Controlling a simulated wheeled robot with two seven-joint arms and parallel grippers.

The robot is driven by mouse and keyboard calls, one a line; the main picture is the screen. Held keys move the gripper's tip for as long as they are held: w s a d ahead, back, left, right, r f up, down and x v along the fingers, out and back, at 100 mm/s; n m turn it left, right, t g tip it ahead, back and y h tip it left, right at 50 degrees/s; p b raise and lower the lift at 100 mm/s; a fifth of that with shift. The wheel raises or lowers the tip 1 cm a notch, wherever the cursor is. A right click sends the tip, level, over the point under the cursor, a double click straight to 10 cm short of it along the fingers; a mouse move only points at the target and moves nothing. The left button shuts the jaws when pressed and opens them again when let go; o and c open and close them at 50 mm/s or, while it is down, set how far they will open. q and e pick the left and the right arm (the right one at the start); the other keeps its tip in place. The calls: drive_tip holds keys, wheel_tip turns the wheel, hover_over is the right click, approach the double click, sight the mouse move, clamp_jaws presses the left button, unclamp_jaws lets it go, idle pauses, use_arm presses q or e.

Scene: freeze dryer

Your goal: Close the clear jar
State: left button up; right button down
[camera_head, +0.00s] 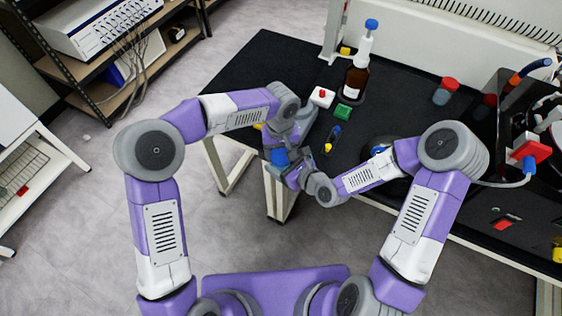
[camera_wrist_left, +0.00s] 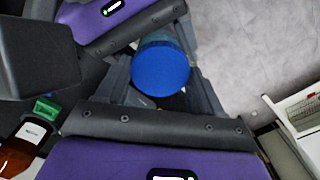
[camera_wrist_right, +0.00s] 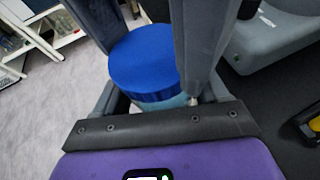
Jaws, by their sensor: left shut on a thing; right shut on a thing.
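The clear jar shows in the right wrist view as a pale bluish body (camera_wrist_right: 166,101) under a round blue lid (camera_wrist_right: 143,62). The lid also shows in the head view (camera_head: 279,157) and the left wrist view (camera_wrist_left: 160,68). The lid is on or right over the jar's mouth; whether it is fully seated I cannot tell. My left gripper (camera_head: 286,148) is shut at the lid, its fingers on either side. My right gripper (camera_head: 290,172) is shut lower down, around the jar body, most of which is hidden by the fingers. Both are held off the table's front left edge.
On the black table (camera_head: 270,62) stand a brown bottle (camera_head: 356,80), a green-capped item (camera_head: 343,116), a white, red-topped item (camera_head: 321,97) and a red-capped jar (camera_head: 446,91). A small blue-and-yellow item (camera_head: 332,138) lies close to my grippers. Open floor lies left.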

use_arm(q)
drive_tip(key=o, duration=1.2)
drive_tip(key=shift+c, duration=0.2)
drive_tip(key=shift+r, duration=2.25)
drive_tip(key=shift+c, duration=0.3)
drive_tip(key=n, duration=0.1)
drive_tip(key=r+n, duration=0.1)
drive_tip(key=shift+r+n, duration=0.3)
drive_tip(key=shift+n, duration=0.1)
drive_tip(key=r+n, duration=0.1)
drive_tip(key=n, duration=0.1)
drive_tip(key=r+n, duration=0.1)
drive_tip(key=shift+n, duration=0.4)
drive_tip(key=shift+f, duration=0.1)
